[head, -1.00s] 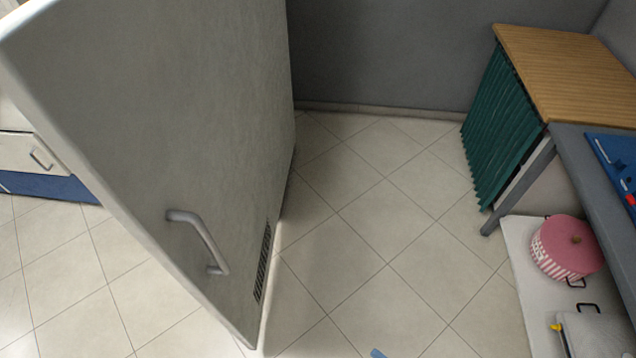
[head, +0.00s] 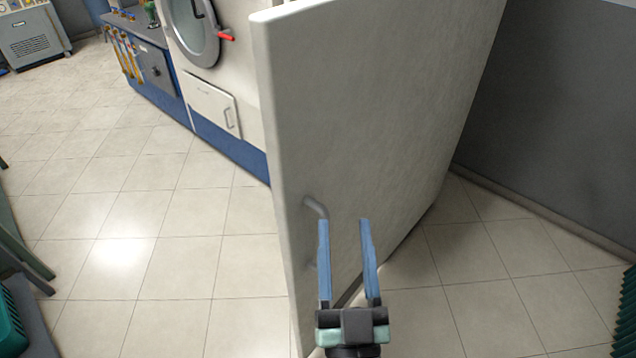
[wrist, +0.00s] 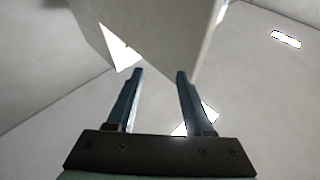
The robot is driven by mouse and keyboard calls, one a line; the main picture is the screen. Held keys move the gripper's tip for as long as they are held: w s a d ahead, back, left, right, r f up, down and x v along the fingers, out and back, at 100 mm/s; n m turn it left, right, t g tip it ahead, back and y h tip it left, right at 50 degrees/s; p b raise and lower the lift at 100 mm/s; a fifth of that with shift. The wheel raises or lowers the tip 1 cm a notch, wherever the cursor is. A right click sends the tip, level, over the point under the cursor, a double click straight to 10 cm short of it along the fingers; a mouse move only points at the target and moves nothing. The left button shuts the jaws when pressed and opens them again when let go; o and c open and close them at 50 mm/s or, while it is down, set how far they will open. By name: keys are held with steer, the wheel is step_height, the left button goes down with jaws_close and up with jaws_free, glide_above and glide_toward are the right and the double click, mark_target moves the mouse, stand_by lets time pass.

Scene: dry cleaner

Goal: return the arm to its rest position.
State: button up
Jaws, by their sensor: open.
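My gripper (head: 344,224) is open, with two blue fingers apart and nothing between them. In the head view it is at the bottom middle, in front of the open door panel (head: 375,120) and its grey handle (head: 317,208). The fingers overlap the handle in the picture and hide part of it; I cannot tell whether they touch it. In the wrist view the open gripper (wrist: 160,74) points towards the edge of a pale panel (wrist: 150,35).
Tiled floor (head: 170,270) lies clear to the left. A machine with a round door (head: 192,30) and a blue base stands behind the door panel. A grey wall (head: 560,110) is at the right. A green corrugated thing (head: 629,310) shows at the right edge.

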steer(key=w+a+r+t+h, duration=0.1)
steer(key=a+r+t, duration=0.1)
steer(key=r, duration=1.2)
steer(key=w+a+r+t, duration=0.1)
steer(key=a+r, duration=0.1)
steer(key=r, duration=1.3)
steer(key=s+a+r+t+y, duration=0.1)
steer(key=s+r, duration=0.1)
steer(key=r, duration=0.3)
steer(key=s+a+r+n+t, duration=0.1)
steer(key=s+r, duration=0.2)
steer(key=r, duration=0.2)
steer(key=shift+s+r+y, duration=0.35)
steer(key=shift+y, duration=0.05)
